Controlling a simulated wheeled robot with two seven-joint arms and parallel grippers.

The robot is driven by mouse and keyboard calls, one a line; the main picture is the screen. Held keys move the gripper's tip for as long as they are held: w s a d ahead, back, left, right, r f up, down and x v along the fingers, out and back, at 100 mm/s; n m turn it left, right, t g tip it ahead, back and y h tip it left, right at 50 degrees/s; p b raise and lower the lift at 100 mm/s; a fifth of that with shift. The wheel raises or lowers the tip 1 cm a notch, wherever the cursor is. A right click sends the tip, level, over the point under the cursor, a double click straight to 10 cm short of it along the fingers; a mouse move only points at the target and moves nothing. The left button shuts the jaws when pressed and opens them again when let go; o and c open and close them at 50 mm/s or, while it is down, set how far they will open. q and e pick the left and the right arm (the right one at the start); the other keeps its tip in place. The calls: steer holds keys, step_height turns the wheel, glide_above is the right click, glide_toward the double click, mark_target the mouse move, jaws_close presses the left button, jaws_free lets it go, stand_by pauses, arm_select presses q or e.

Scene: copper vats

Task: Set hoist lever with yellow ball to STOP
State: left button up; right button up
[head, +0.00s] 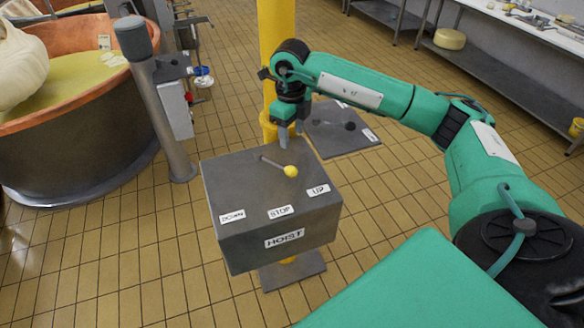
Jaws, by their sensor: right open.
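The grey hoist box (225,182) stands in the middle of the head view, with a HOIST label (284,239) on its front. On its top, a thin lever with a yellow ball (291,171) leans right and toward the UP label (318,190). The STOP label (281,211) is at the middle of the near edge, and the DOWN label (232,216) is at the left. My right gripper (291,136) is open and empty, pointing down over the far edge of the box, behind the ball and apart from it. My left gripper is out of view.
A yellow post (277,35) rises behind the box. A second grey panel (340,140) with a dark-knobbed lever (350,126) is just behind right. A copper vat (75,125) and a grey post (163,110) stand left. Tiled floor is clear at front left.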

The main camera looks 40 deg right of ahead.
mark_target(292, 169)
step_height(292, 169, down, 13)
steer(key=p, duration=0.4)
steer(key=shift+r+p, duration=0.15)
steer(key=shift+p, duration=0.2)
steer(key=shift+f, duration=0.45)
jaws_close()
